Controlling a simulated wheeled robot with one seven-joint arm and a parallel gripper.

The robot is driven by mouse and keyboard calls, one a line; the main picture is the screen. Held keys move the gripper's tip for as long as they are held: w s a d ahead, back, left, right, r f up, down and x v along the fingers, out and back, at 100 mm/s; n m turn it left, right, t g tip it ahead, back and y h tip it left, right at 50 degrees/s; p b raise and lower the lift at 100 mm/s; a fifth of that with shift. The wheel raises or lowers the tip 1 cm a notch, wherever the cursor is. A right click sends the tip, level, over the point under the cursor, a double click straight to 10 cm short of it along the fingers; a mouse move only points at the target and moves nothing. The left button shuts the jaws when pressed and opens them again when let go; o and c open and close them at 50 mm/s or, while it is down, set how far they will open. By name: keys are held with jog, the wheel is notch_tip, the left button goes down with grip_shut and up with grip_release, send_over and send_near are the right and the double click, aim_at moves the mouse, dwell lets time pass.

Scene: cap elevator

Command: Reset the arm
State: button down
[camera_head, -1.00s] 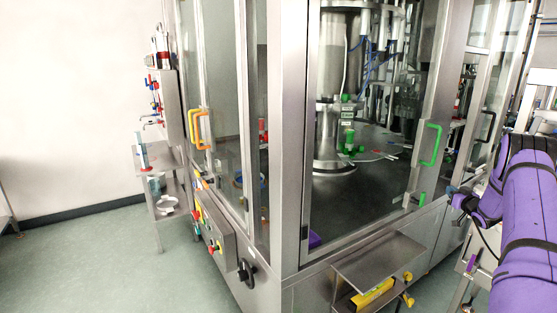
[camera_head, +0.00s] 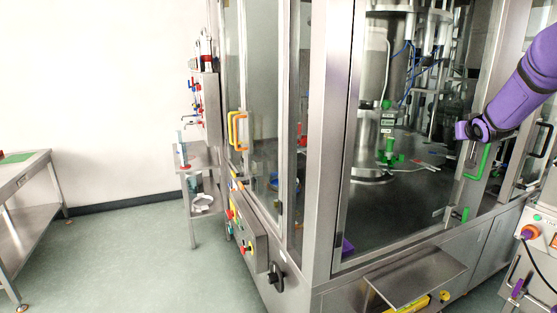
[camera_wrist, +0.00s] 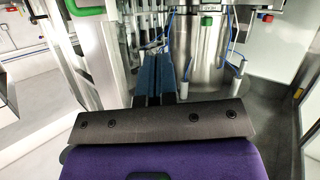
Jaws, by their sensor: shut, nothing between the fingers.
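My arm, sleeved in purple, reaches in from the upper right of the head view. It ends near the green door handle (camera_head: 477,161) of the glass-walled machine. My gripper (camera_wrist: 155,62) shows in the wrist view as two dark blue fingers side by side, shut with nothing between them. In the head view its fingers cannot be made out. In the wrist view the fingers point toward the machine's metal column (camera_wrist: 206,42), with some distance between.
The steel-framed machine (camera_head: 333,150) fills the middle and right. A steel shelf (camera_head: 418,278) juts from its front. An orange handle (camera_head: 237,130) is on its left door. A steel table (camera_head: 28,205) stands at far left. Green floor (camera_head: 130,255) is open between.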

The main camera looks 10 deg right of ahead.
jog(key=s+a+r+g+y, duration=0.15)
jog(key=s+a+r, duration=0.25)
jog(key=s+a, duration=0.65)
jog(key=s+a+r+g, duration=0.2)
jog(key=s+a+r, duration=0.2)
jog(key=s+a, duration=0.65)
jog(key=s+a+f+n+g+y, duration=0.1)
jog(key=s+a+f+g+y, duration=0.1)
jog(key=s+a, duration=0.5)
jog(key=s+a+f+n+g+y, duration=0.1)
jog(key=s+a+f, duration=0.3)
jog(key=s, duration=1.2)
jog(key=a+g, duration=0.1)
jog(key=a, duration=0.3)
jog(key=shift+s+a+f+n+y, duration=0.15)
jog(key=shift+s+f+n+y, duration=0.15)
jog(key=shift+s+n+y, duration=0.1)
